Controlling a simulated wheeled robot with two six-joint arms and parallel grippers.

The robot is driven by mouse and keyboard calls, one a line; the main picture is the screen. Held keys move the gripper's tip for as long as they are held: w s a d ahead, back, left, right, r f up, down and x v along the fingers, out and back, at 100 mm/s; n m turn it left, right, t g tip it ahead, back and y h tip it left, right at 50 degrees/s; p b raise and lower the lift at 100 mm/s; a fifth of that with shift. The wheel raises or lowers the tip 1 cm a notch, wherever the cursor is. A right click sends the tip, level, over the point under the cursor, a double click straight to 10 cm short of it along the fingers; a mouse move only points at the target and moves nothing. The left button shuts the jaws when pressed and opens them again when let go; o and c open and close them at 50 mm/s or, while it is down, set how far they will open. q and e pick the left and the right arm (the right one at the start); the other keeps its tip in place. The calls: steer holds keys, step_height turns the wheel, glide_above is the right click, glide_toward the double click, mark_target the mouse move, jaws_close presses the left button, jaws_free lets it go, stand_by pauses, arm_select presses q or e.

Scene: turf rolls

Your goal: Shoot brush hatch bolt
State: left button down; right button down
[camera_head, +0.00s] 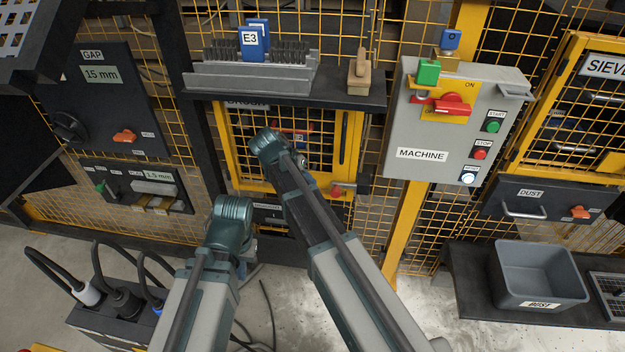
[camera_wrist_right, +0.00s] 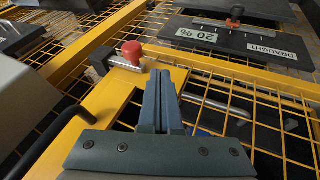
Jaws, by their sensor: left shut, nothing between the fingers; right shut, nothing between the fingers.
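The brush hatch (camera_head: 239,150) is a yellow mesh-filled frame under a dark shelf in the head view; its label is partly hidden. Its bolt (camera_head: 336,191) shows a red knob at the lower right corner of the frame. In the right wrist view the bolt's red knob (camera_wrist_right: 132,50) stands beside a dark bracket on the yellow frame. My right gripper (camera_wrist_right: 163,82) is shut and empty, its fingertips just right of and below the knob in that view; I cannot tell whether they touch. My right arm covers part of the hatch in the head view. My left gripper is hidden behind its arm.
A black handle bar (camera_head: 344,137) is on the hatch's right side. The grey machine box (camera_head: 449,120) with red switch and buttons is to the right. Brush E3 (camera_head: 250,42) and a wooden-handled tool (camera_head: 359,74) stand on the shelf. A draught panel (camera_wrist_right: 235,38) shows in the wrist view.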

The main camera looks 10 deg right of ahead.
steer(key=p+v, duration=0.5)
steer(key=v, duration=0.3)
steer(key=shift+p, duration=0.4)
steer(key=s+d+f+n+g+y, duration=0.1)
steer(key=s+d+f+n+y, duration=0.15)
steer(key=s, duration=0.55)
steer(key=s+d+f+n+y, duration=0.1)
steer(key=s+d+n+y, duration=0.2)
steer(key=s, duration=0.5)
steer(key=s+a+r+n+p, duration=0.2)
steer(key=s+a, duration=0.1)
steer(key=a, duration=0.3)
steer(key=s+a+r+n+g+p, duration=0.1)
steer(key=s+a+r+n+p, duration=0.1)
steer(key=a, duration=0.4)
steer(key=shift+s+r+p, duration=0.3)
steer(key=shift+s+r, duration=0.05)
steer(key=shift+s, duration=0.15)
